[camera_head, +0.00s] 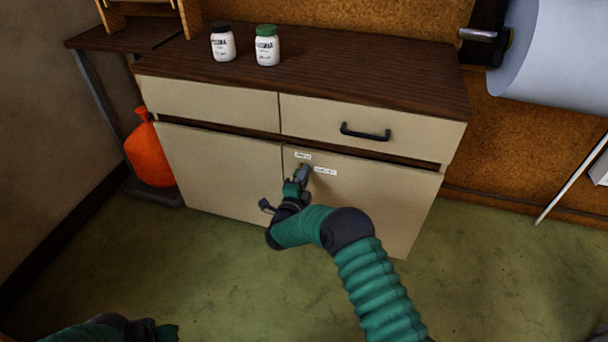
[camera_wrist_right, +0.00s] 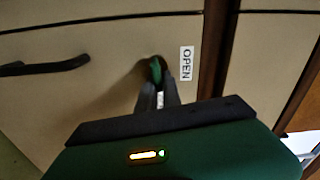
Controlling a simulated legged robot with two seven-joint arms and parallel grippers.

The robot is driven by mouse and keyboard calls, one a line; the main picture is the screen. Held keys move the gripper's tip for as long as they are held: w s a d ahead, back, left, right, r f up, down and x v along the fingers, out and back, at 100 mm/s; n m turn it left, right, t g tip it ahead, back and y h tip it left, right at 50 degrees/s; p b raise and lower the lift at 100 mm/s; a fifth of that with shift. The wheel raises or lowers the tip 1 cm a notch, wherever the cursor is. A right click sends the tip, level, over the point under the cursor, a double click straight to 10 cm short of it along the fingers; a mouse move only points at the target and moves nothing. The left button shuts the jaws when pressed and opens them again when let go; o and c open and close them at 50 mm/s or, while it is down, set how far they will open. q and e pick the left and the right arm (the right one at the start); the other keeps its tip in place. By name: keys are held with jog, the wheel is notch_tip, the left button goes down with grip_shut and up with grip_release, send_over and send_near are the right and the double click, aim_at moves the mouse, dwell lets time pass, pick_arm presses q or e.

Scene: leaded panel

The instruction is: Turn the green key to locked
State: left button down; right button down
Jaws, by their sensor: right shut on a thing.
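The green key (camera_wrist_right: 155,70) is in the lock on the front of a cream cabinet door (camera_head: 380,205). My right gripper (camera_wrist_right: 157,92) is shut on the key. In the head view my right gripper (camera_head: 302,175) is at the upper left of the right-hand door, and it hides the key there. A white label reading OPEN (camera_wrist_right: 186,62) is right of the key in the wrist view. In the head view two small labels, an upper one (camera_head: 303,156) and a right one (camera_head: 325,171), sit by the gripper. My left arm shows only at the bottom left edge.
A drawer with a black handle (camera_head: 365,132) is above the door. Two white jars, one black-lidded (camera_head: 223,43) and one green-lidded (camera_head: 267,46), stand on the dark cabinet top (camera_head: 350,75). The green floor (camera_head: 200,265) in front is clear.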

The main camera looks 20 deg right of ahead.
jog(key=shift+d+f+m, duration=0.1)
jog(key=shift+f+m, duration=0.15)
jog(key=shift+m, duration=0.05)
jog(key=c, duration=1.5)
grip_release()
jog(key=shift+r, duration=0.1)
jog(key=shift+s+a+r+p, duration=0.1)
jog(key=shift+s+a+p, duration=0.2)
jog(key=shift+p, duration=0.05)
jog(key=p+v, duration=0.6)
jog(key=v, duration=1)
jog(key=shift+p, duration=0.3)
